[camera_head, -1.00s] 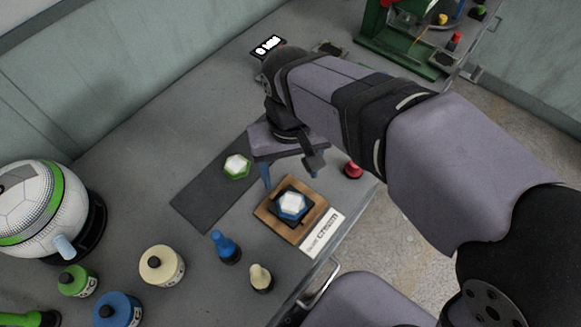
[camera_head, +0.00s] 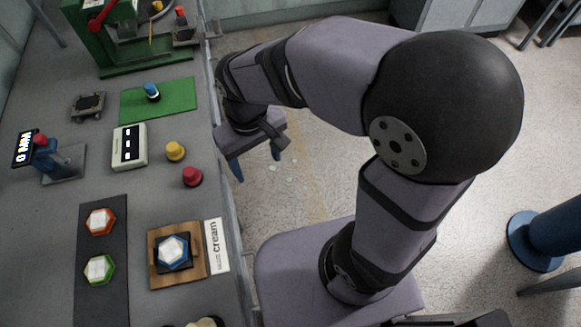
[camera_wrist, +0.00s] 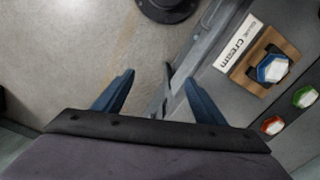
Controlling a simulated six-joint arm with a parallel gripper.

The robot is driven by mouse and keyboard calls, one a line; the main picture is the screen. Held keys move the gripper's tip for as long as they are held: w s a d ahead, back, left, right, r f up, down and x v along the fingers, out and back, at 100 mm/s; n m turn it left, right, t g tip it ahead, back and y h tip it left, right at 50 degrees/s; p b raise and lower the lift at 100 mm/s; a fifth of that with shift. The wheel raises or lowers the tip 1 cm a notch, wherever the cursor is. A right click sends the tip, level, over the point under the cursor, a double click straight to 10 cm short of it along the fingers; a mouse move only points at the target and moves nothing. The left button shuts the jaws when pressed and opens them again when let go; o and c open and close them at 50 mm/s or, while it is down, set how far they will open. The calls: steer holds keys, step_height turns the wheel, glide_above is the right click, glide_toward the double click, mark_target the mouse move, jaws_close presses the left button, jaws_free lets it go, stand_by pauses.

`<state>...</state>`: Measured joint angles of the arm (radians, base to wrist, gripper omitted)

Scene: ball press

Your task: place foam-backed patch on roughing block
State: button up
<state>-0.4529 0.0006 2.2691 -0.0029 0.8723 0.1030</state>
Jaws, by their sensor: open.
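A blue-rimmed hexagonal patch with a white top (camera_head: 173,251) lies on the dark square pad of a wooden block (camera_head: 194,278), beside a white "cream" label (camera_head: 216,245). The patch (camera_wrist: 272,69) and the wooden block (camera_wrist: 289,50) also show in the wrist view, at upper right. An orange-rimmed patch (camera_head: 100,222) and a green-rimmed patch (camera_head: 99,270) lie on a dark mat (camera_head: 89,308). My gripper (camera_head: 257,163) is open and empty, past the bench edge over the floor, apart from the block. Its two blue fingers (camera_wrist: 160,95) stand wide apart in the wrist view.
Yellow (camera_head: 175,151) and red (camera_head: 192,176) knobs stand near the bench edge. Behind them are a white box with a dark display (camera_head: 129,148), a green mat (camera_head: 180,96) with a blue-topped stamp, and a green press (camera_head: 150,58).

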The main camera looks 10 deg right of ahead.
steer(key=s+d+f+m, duration=0.1)
steer(key=s+d+m, duration=0.1)
steer(key=d, duration=0.4)
steer(key=s+d+f+m, duration=0.2)
steer(key=d, duration=0.4)
steer(key=shift+d+f, duration=0.25)
steer(key=shift+d, duration=0.1)
step_height(320, 180, up, 4)
steer(key=p, duration=0.4)
steer(key=shift+f, duration=0.1)
